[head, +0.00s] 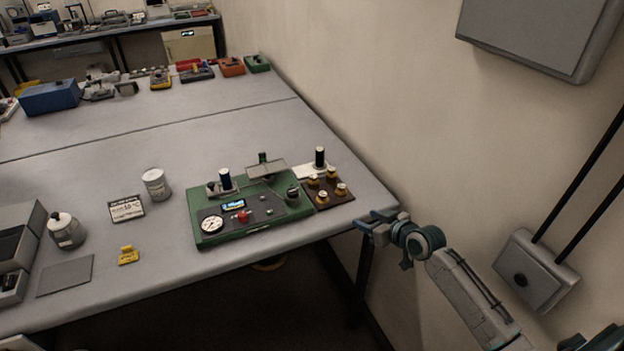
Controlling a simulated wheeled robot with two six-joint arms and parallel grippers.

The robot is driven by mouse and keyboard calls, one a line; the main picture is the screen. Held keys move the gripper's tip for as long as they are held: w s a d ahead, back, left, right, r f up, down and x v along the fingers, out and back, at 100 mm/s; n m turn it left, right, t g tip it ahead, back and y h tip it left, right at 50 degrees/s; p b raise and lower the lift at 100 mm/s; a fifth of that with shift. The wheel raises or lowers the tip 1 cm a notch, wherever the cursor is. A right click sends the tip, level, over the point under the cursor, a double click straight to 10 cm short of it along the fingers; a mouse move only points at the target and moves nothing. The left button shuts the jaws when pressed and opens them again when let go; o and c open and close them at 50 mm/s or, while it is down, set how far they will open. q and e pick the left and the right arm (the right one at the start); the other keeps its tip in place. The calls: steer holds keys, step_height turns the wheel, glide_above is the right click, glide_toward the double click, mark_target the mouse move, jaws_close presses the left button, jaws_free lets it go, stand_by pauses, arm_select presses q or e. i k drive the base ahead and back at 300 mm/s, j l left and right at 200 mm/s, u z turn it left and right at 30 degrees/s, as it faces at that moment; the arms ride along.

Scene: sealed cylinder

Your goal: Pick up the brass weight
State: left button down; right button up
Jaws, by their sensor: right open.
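Several small brass weights with pale tops, one of them the front right brass weight (341,190), stand on a dark brown board (321,206) near the table's right end. I cannot tell which one the task means. My right gripper (368,224) is open and empty, just off the table's right front corner. It is apart from the weights, to their right and nearer the front. My left gripper is not in view.
A green device (240,230) with a gauge and dark posts stands left of the board. A white can (156,184), a small sign (126,208) and a yellow piece (128,255) are further left. The wall runs close along the table's right side.

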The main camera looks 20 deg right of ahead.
mark_target(313, 183)
steer(key=i+j, duration=0.2)
steer(key=i, duration=0.2)
steer(key=i+j, duration=0.15)
steer(key=i, duration=0.25)
